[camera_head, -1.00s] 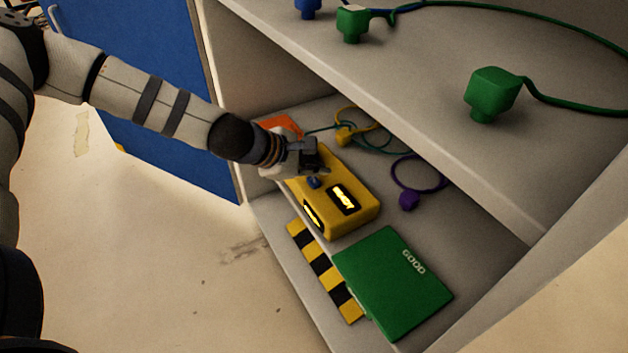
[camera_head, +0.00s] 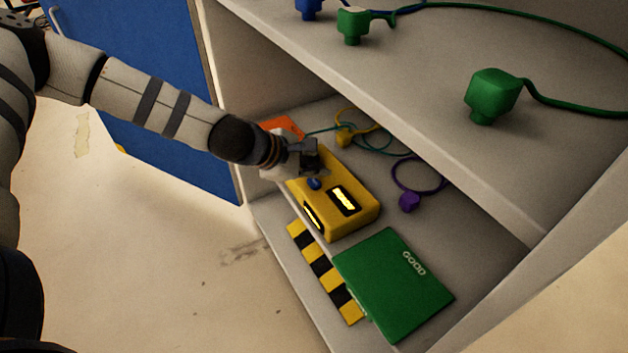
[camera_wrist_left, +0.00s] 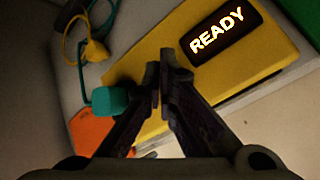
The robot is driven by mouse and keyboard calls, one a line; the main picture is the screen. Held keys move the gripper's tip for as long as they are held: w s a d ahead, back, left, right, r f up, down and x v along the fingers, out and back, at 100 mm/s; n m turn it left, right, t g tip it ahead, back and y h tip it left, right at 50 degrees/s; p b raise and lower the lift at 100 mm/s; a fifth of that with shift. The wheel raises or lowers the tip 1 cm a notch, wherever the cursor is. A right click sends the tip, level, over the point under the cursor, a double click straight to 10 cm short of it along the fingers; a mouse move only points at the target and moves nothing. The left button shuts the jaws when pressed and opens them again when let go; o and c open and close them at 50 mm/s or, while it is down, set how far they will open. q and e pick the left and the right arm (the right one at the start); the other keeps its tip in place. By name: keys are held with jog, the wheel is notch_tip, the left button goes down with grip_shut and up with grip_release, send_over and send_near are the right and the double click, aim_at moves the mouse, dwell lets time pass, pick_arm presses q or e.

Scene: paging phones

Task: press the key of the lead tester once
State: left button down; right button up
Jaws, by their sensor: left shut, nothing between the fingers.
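The lead tester, a yellow box (camera_head: 354,220) with black display windows, lies on the lower shelf. Its top display reads READY in the left wrist view (camera_wrist_left: 217,44); in the head view the lit text is too blurred to read. A small blue key (camera_head: 314,183) sits on its top face near the far end. My left gripper (camera_head: 318,170) is shut and empty, just above the tester beside the key; I cannot tell whether it touches. In the wrist view the fingertips (camera_wrist_left: 164,68) are over the yellow top, and the key is hidden. My right gripper is not visible.
A green GOOD panel (camera_head: 395,287) and a yellow-black striped strip (camera_head: 325,273) lie in front. An orange mat (camera_head: 285,127), yellow plug (camera_head: 344,138), purple plug (camera_head: 409,202) and teal plug (camera_wrist_left: 110,100) are nearby. The upper shelf (camera_head: 420,110) overhangs, bearing green plugs.

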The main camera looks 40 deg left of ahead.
aim_at(315, 184)
pick_arm(q)
jog(key=shift+f+b, duration=0.3)
jog(key=shift+f, duration=0.15)
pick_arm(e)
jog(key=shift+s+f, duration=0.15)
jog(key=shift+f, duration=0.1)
pick_arm(q)
jog(key=shift+f+b, duration=0.4)
jog(key=shift+f, duration=0.05)
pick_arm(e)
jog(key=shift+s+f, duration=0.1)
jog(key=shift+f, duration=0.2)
pick_arm(q)
jog(key=shift+r+p, duration=0.85)
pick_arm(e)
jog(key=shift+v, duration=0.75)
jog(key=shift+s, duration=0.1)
pick_arm(q)
notch_tip(315, 184, up, 6)
jog(key=p, duration=0.4)
jog(key=shift+f+p, duration=0.25)
jog(key=shift+p, duration=0.1)
jog(key=shift+f, duration=0.25)
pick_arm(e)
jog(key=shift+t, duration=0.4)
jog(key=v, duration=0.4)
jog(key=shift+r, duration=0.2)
